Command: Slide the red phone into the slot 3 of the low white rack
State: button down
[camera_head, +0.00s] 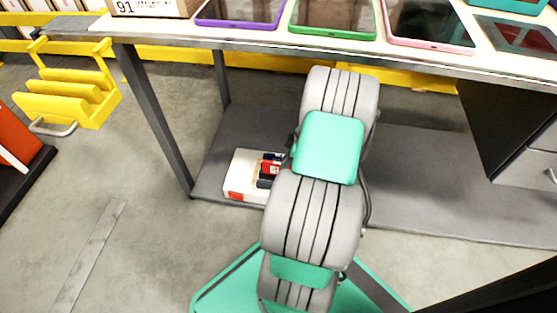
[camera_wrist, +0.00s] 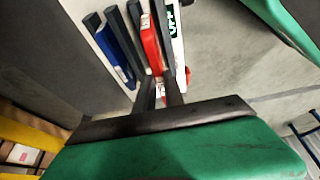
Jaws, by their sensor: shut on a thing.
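The low white rack (camera_head: 241,172) sits on the grey lower shelf under the table, partly hidden by my arm in the head view. In the wrist view its white face (camera_wrist: 101,40) shows beside several dark upright pieces (camera_wrist: 119,32). A blue item (camera_wrist: 114,55) stands among them. My gripper (camera_wrist: 160,82) has its dark fingers shut on the red phone (camera_wrist: 151,46), which is on edge at the rack, next to a dark piece. Red also shows at the rack in the head view (camera_head: 270,168). I cannot tell how deep the phone sits or which slot it lines up with.
The tabletop edge (camera_head: 300,45) runs above the shelf, with several framed tablets and a cardboard box (camera_head: 155,8) on it. A dark table leg (camera_head: 155,120) stands left of the rack. A yellow holder (camera_head: 68,95) hangs at the left. The shelf right of my arm is clear.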

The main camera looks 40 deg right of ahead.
jog(key=shift+b+x, duration=0.45)
jog(key=shift+x, duration=0.55)
jog(key=shift+s+a+f, duration=0.1)
jog(key=shift+a+f, duration=0.05)
jog(key=shift+f, duration=1.75)
jog(key=shift+f, duration=0.25)
jog(key=c, duration=1.3)
grip_release()
jog(key=shift+c, duration=0.2)
jog(key=p+v, duration=0.3)
jog(key=v, duration=0.4)
jog(key=shift+s+r+p, duration=0.15)
jog(key=shift+r+p, duration=0.2)
jog(key=shift+p, duration=0.05)
